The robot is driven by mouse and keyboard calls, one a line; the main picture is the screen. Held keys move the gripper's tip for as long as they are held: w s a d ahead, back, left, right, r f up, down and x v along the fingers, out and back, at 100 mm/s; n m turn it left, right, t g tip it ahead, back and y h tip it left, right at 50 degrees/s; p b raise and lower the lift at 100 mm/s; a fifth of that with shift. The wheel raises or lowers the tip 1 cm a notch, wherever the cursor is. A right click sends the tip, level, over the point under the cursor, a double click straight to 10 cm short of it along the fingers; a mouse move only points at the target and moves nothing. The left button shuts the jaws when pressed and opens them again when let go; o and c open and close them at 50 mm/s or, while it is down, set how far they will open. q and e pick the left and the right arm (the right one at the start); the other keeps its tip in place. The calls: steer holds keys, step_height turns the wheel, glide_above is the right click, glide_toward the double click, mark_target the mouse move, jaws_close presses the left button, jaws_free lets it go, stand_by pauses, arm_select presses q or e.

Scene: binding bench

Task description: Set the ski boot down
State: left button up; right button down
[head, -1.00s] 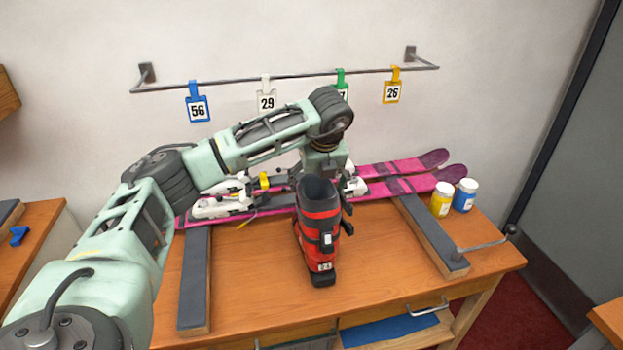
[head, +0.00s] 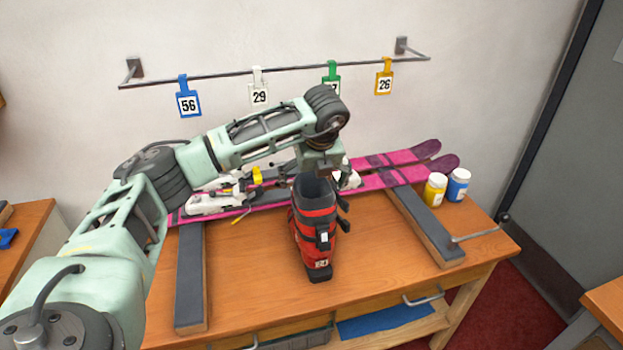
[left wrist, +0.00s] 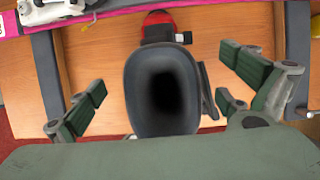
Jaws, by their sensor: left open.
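My right gripper is not in view.
Pink skis (head: 400,176) with white bindings lie across two padded rails (head: 190,280) behind the boot. Yellow (head: 435,190) and blue (head: 458,185) jars stand at the right. Numbered tags hang from a wall rail (head: 220,75). The bench top (head: 375,255) around the boot is clear.

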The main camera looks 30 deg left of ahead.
arm_select(q)
steer(key=shift+d+r, duration=0.1)
steer(key=shift+r, duration=0.05)
steer(key=b+v, duration=0.3)
steer(key=v, duration=0.8)
steer(key=shift+r, duration=0.35)
steer(key=shift+s+d, duration=0.1)
steer(key=shift+s, duration=0.05)
